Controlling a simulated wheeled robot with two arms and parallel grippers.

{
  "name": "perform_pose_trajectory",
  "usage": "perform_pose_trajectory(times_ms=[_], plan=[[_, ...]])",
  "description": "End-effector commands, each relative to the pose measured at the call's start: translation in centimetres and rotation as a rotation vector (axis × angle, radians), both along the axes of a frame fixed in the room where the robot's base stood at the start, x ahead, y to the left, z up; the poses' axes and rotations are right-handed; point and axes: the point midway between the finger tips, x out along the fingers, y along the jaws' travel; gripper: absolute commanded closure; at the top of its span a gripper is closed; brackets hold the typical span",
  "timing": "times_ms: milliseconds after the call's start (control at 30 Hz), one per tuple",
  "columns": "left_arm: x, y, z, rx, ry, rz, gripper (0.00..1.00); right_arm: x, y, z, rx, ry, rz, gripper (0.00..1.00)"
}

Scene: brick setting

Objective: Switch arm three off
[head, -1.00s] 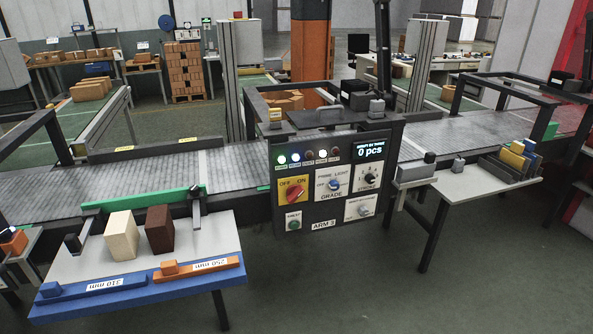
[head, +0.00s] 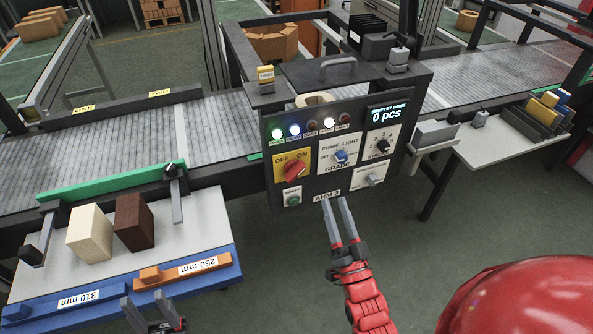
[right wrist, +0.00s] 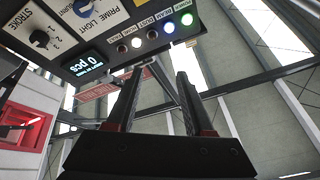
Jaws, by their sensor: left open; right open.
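The ARM 3 control panel (head: 328,193) stands in the middle of the head view. Its red rotary switch (head: 293,171) sits on a yellow OFF/ON plate; its handle slants toward the ON side. The display (head: 388,113) reads 0 pcs, and it also shows in the right wrist view (right wrist: 84,63). Green, blue-white and white lamps are lit. My right gripper (head: 335,200) is open and empty, below and right of the switch, in front of the panel's lower edge. The red switch is not visible in the right wrist view. My left gripper (head: 143,298) is open at the bottom edge.
Other controls sit close by: the grade knob (head: 341,156), stroke knob (head: 383,145) and green button (head: 293,201). A side table (head: 200,215) holds a cream block (head: 89,233) and a brown block (head: 134,221). A conveyor (head: 130,140) runs behind.

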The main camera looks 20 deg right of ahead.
Motion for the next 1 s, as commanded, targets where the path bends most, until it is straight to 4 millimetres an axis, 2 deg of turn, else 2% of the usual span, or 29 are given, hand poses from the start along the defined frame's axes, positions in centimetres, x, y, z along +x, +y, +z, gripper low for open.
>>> perform_pose_trajectory(times_ms=[100, 233, 367, 467, 567, 1000], plan=[[0.0, 0.0, 1.0, 0.0, 0.0, 0.0, 0.5, 0.3, 0.9, -2.1, 0.12, 0.2, 0.059, 0.47], [0.0, 0.0, 1.3, 0.0, 0.0, 0.0, 0.5, 0.1, 2.1, -4.4, 0.208, 0.351, 0.098, 0.47], [0.0, 0.0, 1.4, 0.0, 0.0, 0.0, 0.5, 0.0, 2.7, -5.5, 0.246, 0.416, 0.113, 0.47], [0.0, 0.0, 1.5, 0.0, 0.0, 0.0, 0.5, 0.9, 2.7, -5.5, 0.251, 0.423, 0.115, 0.47], [0.0, 0.0, 1.7, 0.0, 0.0, 0.0, 0.5, 2.3, 2.9, -5.4, 0.25, 0.419, 0.118, 0.47], [0.0, 0.0, 3.9, 0.0, 0.0, 0.0, 0.5, 11.5, 3.2, -5.3, 0.249, 0.421, 0.115, 0.47]])
